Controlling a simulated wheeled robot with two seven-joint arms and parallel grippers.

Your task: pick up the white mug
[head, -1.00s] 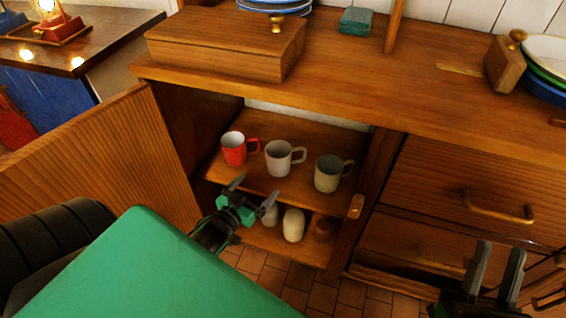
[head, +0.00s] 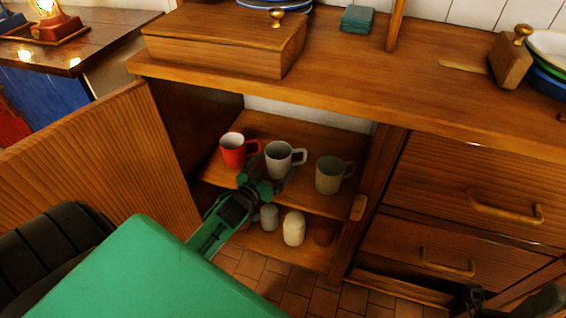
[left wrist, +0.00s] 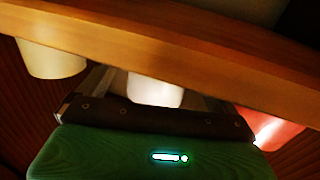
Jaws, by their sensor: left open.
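The white mug (head: 279,160) stands upright on the cabinet's upper shelf, between a red mug (head: 233,150) and a beige mug (head: 329,175). Its handle points right. My left gripper (head: 267,174) is open at the shelf's front edge, directly in front of the white mug, covering its lower part. In the left wrist view, which looks upside down, the white mug (left wrist: 155,90) shows between the two fingers; the red mug (left wrist: 275,132) is to the right, the beige mug (left wrist: 52,62) to the left. I cannot tell whether the fingers touch it. My right gripper (head: 508,302) shows only partly at the bottom right.
The shelf edge (left wrist: 180,62) runs close to the left gripper. The open cabinet door (head: 95,165) stands left of the arm. Several jars, including a cream one (head: 293,229), stand on the lower level. Drawers (head: 470,200) are to the right. A wooden box (head: 225,45) sits on the counter above.

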